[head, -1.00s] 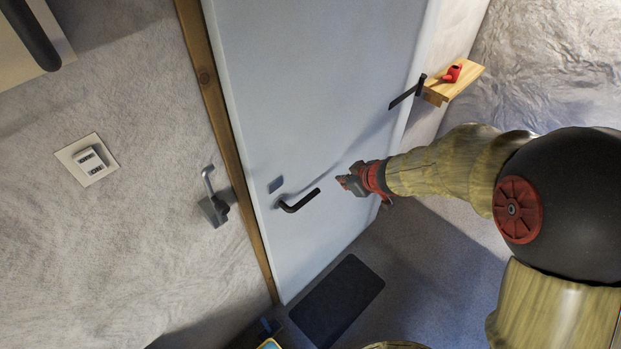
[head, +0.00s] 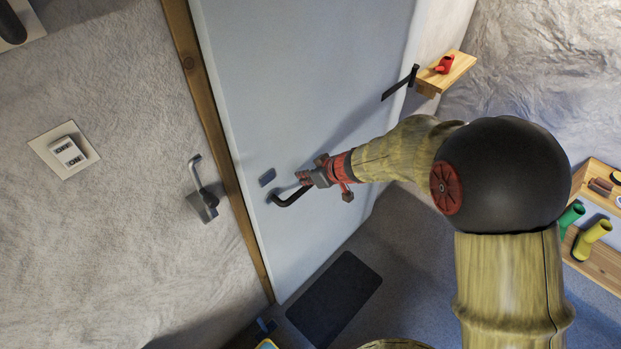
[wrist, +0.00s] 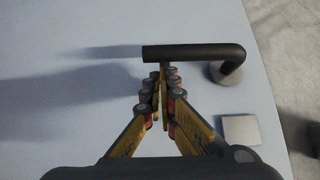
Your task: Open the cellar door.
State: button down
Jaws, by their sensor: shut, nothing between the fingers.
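The cellar door (head: 300,95) is a pale grey-blue panel in a wooden frame, and it looks shut. Its black lever handle (head: 287,199) sits low on the left side, below a small grey plate (head: 267,177). In the wrist view the handle (wrist: 190,52) runs across just beyond the fingertips, and the plate (wrist: 240,129) lies to the right. My gripper (head: 305,178) is at the free end of the handle. In the wrist view my gripper (wrist: 160,75) has its fingertips together, with nothing between them. I cannot tell whether they touch the handle.
A grey metal bracket (head: 203,192) and a white switch plate (head: 64,150) are on the left wall. A wooden shelf (head: 455,72) holds a red can (head: 444,64). A dark mat (head: 335,297) lies by the door. A wooden rack (head: 597,255) with boots stands at right.

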jog(key=shift+w+a+f, duration=0.15)
jog(key=shift+f, duration=0.05)
dwell(0.3)
jog(key=s+d+n+g+p, duration=0.1)
jog(key=s+d+p, duration=0.3)
jog(key=d, duration=0.6)
jog(key=s+d+n+g+y+p, duration=0.1)
jog(key=s+d+p, duration=0.4)
jog(key=d, duration=0.6)
jog(key=s+d+n+g+p, duration=0.1)
jog(key=s+d+n+p, duration=0.1)
jog(key=s+d+p, duration=0.3)
jog(key=shift+d+n+y+p, duration=0.35)
jog(key=shift+d+p, duration=1.3)
jog(key=shift+d, duration=1.45)
